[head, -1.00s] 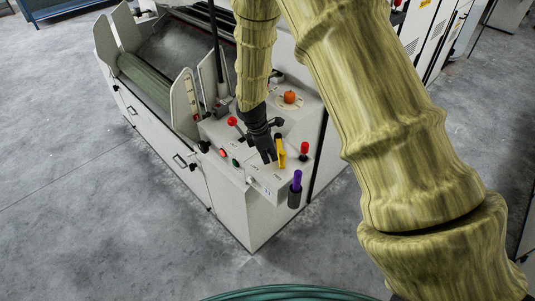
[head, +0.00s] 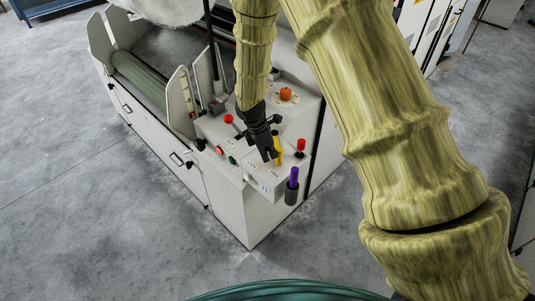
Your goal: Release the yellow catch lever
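The yellow catch lever (head: 279,148) stands up from the light grey control box on the front corner of the machine. My gripper (head: 268,156) points down at the lever's left side and overlaps part of it in the head view. I cannot tell whether the fingers touch the lever, nor whether they are open or shut.
Around the lever are a red-knobbed lever (head: 300,146) to the right, another red knob (head: 229,118) to the left, an orange knob (head: 285,94) behind, and red and green buttons (head: 220,150). A purple-handled item (head: 293,178) sits in a dark holder in front.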

